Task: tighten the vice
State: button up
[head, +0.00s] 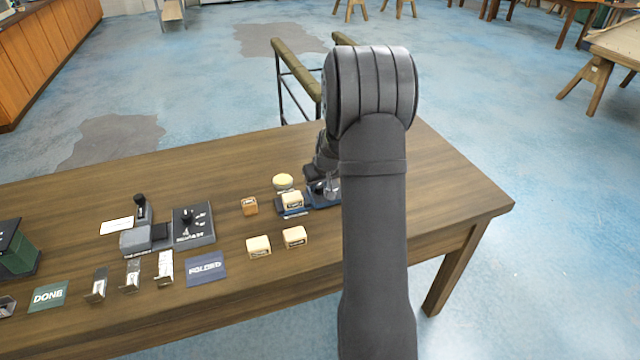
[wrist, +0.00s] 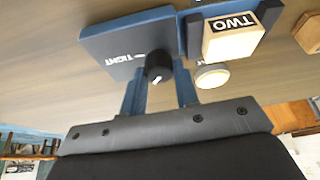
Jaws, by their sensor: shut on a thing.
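The vice is blue and holds a pale wooden block marked TWO (wrist: 233,34) between its dark blue jaws (wrist: 193,36); in the head view the block (head: 292,199) shows small on the table. Beside it is the vice's blue plate (wrist: 110,42), lettered TIGHT. A black knob (wrist: 158,66) with a white pointer line stands on that plate. My gripper (wrist: 158,80) is shut on the knob, one finger on each side. In the head view my gripper (head: 327,188) is over the plate, partly hidden by my arm.
A round cream-topped piece (head: 283,182) stands close behind the vice. Loose blocks (head: 258,246) (head: 294,237) (head: 249,206) lie nearby. A grey dial box (head: 194,225), metal brackets (head: 165,268), a FOLDED mat (head: 206,268) and a DONE mat (head: 48,296) are further left.

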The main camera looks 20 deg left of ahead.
jog(key=m+h, duration=0.1)
jog(key=m, duration=0.1)
jog(key=m+t+h, duration=0.1)
jog(key=m, duration=0.2)
jog(key=shift+s+a+m, duration=0.1)
jog(key=shift+a+m, duration=0.05)
jog(key=shift+m, duration=0.15)
jog(key=shift+a+m+h, duration=0.1)
jog(key=shift+m+h, duration=0.4)
jog(key=shift+m, duration=0.95)
jog(key=shift+m+h, duration=0.5)
jog(key=shift+m, duration=0.95)
jog(key=o, duration=1)
jog(key=v, duration=1.7)
jog(key=shift+s+a, duration=0.15)
jog(key=shift+s, duration=0.3)
